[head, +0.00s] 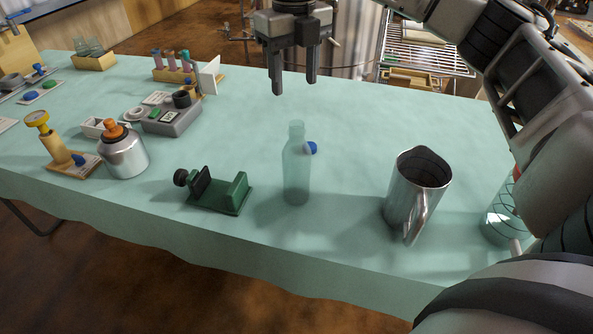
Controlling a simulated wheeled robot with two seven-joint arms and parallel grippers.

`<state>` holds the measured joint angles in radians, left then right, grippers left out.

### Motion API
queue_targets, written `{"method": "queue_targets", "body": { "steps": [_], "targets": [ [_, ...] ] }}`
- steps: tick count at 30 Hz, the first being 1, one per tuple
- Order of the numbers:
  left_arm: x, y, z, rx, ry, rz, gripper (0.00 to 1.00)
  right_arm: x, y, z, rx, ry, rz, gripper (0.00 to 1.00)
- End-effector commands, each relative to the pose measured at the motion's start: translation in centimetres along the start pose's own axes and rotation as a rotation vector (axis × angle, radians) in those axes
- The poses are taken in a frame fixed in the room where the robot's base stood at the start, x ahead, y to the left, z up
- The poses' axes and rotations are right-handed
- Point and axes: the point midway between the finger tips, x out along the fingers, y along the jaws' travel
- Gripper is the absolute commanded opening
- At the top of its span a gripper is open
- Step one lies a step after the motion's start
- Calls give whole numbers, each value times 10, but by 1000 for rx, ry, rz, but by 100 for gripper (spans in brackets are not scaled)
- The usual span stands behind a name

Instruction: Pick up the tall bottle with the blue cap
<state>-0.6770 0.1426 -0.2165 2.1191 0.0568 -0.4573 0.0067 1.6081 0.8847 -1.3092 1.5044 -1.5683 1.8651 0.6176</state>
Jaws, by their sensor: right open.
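A tall, clear, greenish bottle (297,170) stands upright on the cloth-covered table (270,235), near the middle of the front edge. A round blue piece (312,148) shows at the right of its shoulder; I cannot tell whether it is attached or lies behind. No blue cap shows on the bottle's top. My right gripper (295,87) hangs above the bottle, fingers down, open and empty, clear of the bottle's top. My left gripper is out of view.
A green clamp-like device (228,196) stands left of the bottle and a metal pitcher (417,190) right of it. A metal jar with an orange top (123,152) is farther left. A wire-patterned glass (506,214) is at right. Cloth behind the bottle is clear.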

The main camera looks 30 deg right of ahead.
Motion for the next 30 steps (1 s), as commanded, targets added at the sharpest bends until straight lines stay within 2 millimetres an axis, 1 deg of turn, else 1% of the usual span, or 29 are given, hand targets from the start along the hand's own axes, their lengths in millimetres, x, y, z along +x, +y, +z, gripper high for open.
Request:
{"method": "queue_targets", "body": {
  "steps": [1,3,6,9,14,21,24,30],
  "targets": [
    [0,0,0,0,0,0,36,12,0,0,0,4,-1,53],
    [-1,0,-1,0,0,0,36,26,0,-1,-1,3,1,53],
    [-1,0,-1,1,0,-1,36,41,0,0,-1,2,1,53],
    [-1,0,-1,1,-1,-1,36,51,0,0,-1,1,1,53],
    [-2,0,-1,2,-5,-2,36,60,0,-1,-2,1,2,53],
    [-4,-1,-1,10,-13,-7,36,95,-2,-3,-2,2,2,53],
    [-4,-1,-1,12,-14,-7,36,104,-2,-3,-2,1,2,53],
    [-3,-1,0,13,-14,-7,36,106,-1,-3,-2,-2,4,53]
  ]
}}
